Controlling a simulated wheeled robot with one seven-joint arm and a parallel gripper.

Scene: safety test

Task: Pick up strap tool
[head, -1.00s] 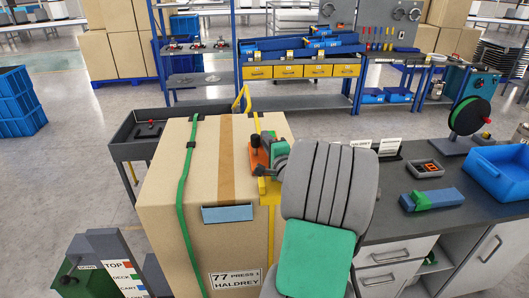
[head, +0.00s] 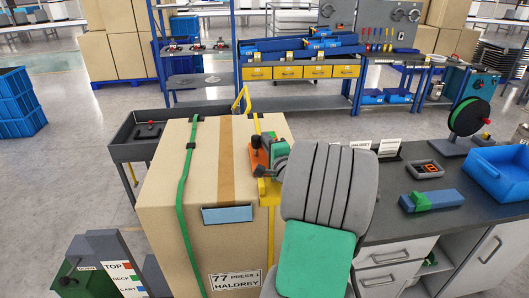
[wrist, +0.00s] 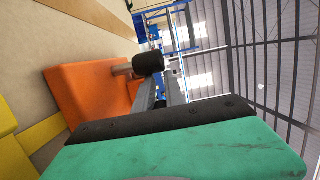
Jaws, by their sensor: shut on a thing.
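The strap tool (head: 259,157) has an orange body and a dark knob. In the head view it is at the top right of a large strapped carton, by the yellow strap. In the wrist view its orange body (wrist: 90,98) fills the left middle, with a black round grip on a metal rod beside it. My gripper (head: 270,167) is at the tool's right side, shut on it. My grey and green arm hides much of the contact. I cannot tell whether the tool is clear of the carton.
The carton (head: 165,205) carries a green strap (head: 184,180), a yellow strap and a blue label (head: 227,214). A dark workbench (head: 395,228) on the right holds a blue bin (head: 500,170), a blue and green block (head: 432,200) and a reel (head: 468,116). A dark cart (head: 130,150) stands behind the carton.

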